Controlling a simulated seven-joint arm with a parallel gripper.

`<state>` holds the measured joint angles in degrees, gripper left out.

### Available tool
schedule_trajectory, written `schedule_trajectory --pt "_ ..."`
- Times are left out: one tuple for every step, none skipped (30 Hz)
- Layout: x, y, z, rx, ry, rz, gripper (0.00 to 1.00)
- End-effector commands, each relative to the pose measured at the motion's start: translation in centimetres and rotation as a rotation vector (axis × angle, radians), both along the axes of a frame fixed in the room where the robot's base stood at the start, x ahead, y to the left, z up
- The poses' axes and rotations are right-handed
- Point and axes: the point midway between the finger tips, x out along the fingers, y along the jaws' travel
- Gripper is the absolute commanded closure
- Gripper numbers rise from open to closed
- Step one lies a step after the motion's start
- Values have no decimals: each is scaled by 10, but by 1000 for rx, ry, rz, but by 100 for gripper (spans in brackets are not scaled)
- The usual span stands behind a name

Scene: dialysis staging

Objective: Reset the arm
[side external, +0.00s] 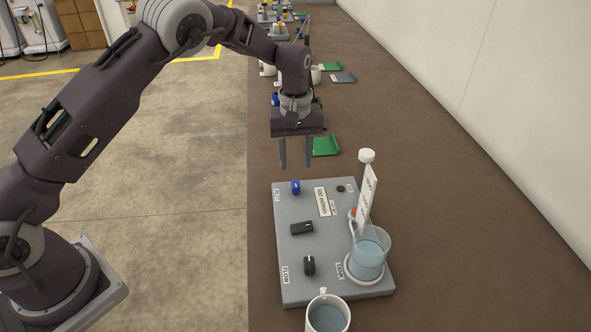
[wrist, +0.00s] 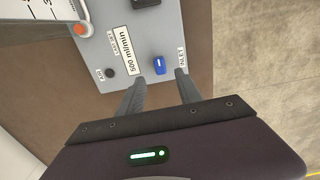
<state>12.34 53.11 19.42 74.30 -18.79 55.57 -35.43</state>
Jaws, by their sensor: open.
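My gripper (side external: 296,152) is open and empty, pointing down above the far edge of a grey panel (side external: 276,241). In the wrist view my gripper (wrist: 160,84) shows two separated fingers, with a blue knob (wrist: 159,66) seen beyond them. On the panel are the blue knob (side external: 296,188) by the INLET label, a black knob (side external: 301,228) in the middle, and another black knob (side external: 309,265) by the FLOW label. A clear tank (side external: 369,254) with bluish liquid stands at the panel's right, by the TANK label. The panel also carries a "500 ml/min" label (wrist: 123,49).
A white mug (side external: 328,314) of liquid stands at the panel's near edge. A tall white-capped post (side external: 367,157) with a printed card rises by the tank. A green tray (side external: 325,146) and more equipment lie farther back. A wall (side external: 480,70) borders the right; brown table is bare beside it.

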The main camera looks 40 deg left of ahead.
Motion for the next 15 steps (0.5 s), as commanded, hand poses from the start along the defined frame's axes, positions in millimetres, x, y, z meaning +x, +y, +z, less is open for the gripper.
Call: schedule_trajectory --pt "0 0 1 0 0 0 58" --pt "0 0 2 0 0 0 58" --pt "0 0 1 1 1 0 58" --pt "0 0 1 0 1 0 58" --pt "0 0 1 0 1 0 58" --pt "0 0 1 0 1 0 58" --pt "0 0 1 -1 1 0 58" --pt "-1 0 3 -1 -1 -1 58" --pt "-2 1 9 -6 -6 -4 58" --pt "-4 1 19 -12 -15 -10 58" --pt "-8 2 33 -20 -28 -21 58" --pt "-17 3 58 -33 -50 -44 58" --pt "-26 5 79 -44 -70 -67 58" --pt "-39 6 101 -55 -93 -95 58" --pt "-59 7 130 -66 -123 -139 58"
